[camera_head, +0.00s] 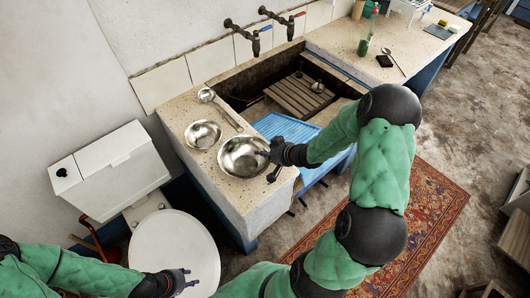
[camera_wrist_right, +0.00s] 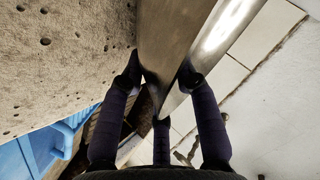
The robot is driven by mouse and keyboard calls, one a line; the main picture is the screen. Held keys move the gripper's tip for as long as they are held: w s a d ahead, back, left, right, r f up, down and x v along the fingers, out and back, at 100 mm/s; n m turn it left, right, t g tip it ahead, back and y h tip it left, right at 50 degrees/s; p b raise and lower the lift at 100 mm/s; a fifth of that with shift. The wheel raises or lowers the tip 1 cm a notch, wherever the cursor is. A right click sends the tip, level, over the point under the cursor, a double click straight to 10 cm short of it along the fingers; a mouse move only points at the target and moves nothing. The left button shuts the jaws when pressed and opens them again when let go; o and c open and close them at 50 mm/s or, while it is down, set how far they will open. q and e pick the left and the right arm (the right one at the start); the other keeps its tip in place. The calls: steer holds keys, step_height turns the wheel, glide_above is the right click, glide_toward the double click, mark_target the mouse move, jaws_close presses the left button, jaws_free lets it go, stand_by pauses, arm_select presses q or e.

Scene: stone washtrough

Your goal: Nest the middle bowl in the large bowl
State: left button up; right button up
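The large bowl (camera_head: 236,165), shiny metal, stands upright on the stone ledge at the near end of the trough. A smaller metal bowl (camera_head: 203,134), which I take as the middle bowl, stands upright beside it, up and to the left, empty. My right gripper (camera_head: 268,165) is at the large bowl's right rim, fingers apart, one over the inside and one outside. In the right wrist view, the bowl's metal wall (camera_wrist_right: 172,35) lies between the spread fingers (camera_wrist_right: 160,80); contact is unclear. My left gripper (camera_head: 190,278) is open and empty over the toilet lid, away from the bowls.
A ladle (camera_head: 225,112) lies behind the bowls. A blue ribbed drainer (camera_head: 283,127) is right of the large bowl, by the trough with a wooden rack (camera_head: 298,95). Two taps (camera_head: 255,42) project from the wall. A green bottle (camera_head: 366,38) stands on the far counter.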

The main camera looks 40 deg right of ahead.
steer(key=shift+b, duration=0.6)
steer(key=p+v, duration=0.6)
steer(key=v, duration=0.4)
steer(key=shift+s+d+r, duration=0.2)
steer(key=shift+s+r, duration=0.05)
